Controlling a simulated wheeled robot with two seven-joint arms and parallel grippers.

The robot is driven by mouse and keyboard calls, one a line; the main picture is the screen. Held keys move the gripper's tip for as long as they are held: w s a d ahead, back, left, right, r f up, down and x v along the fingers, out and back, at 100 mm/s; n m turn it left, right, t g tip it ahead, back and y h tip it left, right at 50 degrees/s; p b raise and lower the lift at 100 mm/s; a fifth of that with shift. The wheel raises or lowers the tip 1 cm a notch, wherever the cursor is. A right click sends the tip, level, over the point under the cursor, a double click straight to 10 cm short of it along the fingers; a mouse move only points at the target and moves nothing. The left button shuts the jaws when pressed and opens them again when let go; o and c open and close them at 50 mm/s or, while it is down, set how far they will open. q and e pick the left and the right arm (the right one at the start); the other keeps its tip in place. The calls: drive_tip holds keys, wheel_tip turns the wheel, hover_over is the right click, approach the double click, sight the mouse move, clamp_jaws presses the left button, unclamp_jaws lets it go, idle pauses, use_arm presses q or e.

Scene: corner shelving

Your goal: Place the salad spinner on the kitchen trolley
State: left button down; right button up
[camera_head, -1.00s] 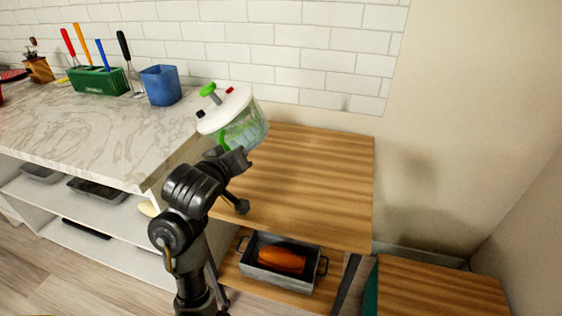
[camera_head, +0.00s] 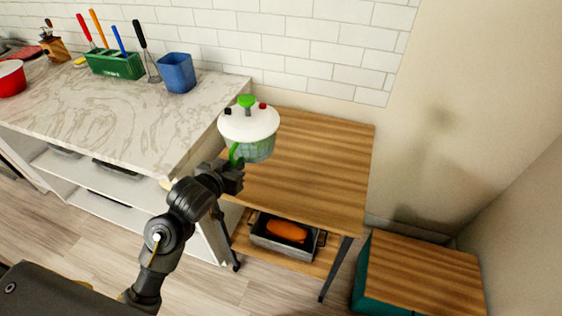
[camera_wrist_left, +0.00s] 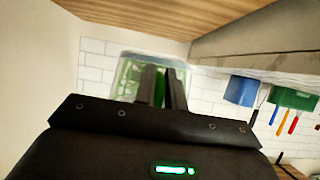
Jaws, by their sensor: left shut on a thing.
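The salad spinner (camera_head: 262,124) has a white lid with a green knob and a clear body with a green handle. It is upright over the back left part of the kitchen trolley's wooden top (camera_head: 310,170). My left gripper (camera_head: 236,168) is shut on its green handle, at the near side of the body. In the left wrist view, which is upside down, the spinner's clear body (camera_wrist_left: 127,78) shows beyond the fingers (camera_wrist_left: 161,88). The trolley top (camera_wrist_left: 140,12) shows along the upper edge. I cannot tell whether the spinner touches it. My right gripper is not in view.
The marble counter (camera_head: 120,115) adjoins the trolley's left side and holds a blue container (camera_head: 177,73) and green utensil holder (camera_head: 115,65). A tiled wall stands behind. A metal pan (camera_head: 258,236) sits on the trolley's lower shelf. The top's right part is clear.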

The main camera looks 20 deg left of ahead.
sight(251, 162)
use_arm(q)
drive_tip(key=w+d+f, duration=0.1)
drive_tip(key=w, duration=0.1)
drive_tip(key=w+d+f, duration=0.1)
drive_tip(key=w, duration=0.1)
drive_tip(key=w+d, duration=0.1)
drive_tip(key=w, duration=0.1)
drive_tip(key=shift+w+f, duration=0.25)
drive_tip(key=shift+f, duration=0.15)
drive_tip(key=w+f, duration=0.1)
drive_tip(key=f, duration=0.1)
drive_tip(key=w+d+f, duration=0.1)
drive_tip(key=w, duration=0.1)
drive_tip(key=w+d+f, duration=0.1)
drive_tip(key=f, duration=0.1)
drive_tip(key=shift+w+f, duration=0.2)
drive_tip(key=shift+f, duration=0.1)
drive_tip(key=shift+w+f, duration=0.15)
drive_tip(key=shift+f, duration=1.7)
drive_tip(key=shift+f, duration=0.15)
drive_tip(key=c, duration=1.7)
unclamp_jaws()
drive_tip(key=shift+o, duration=1.1)
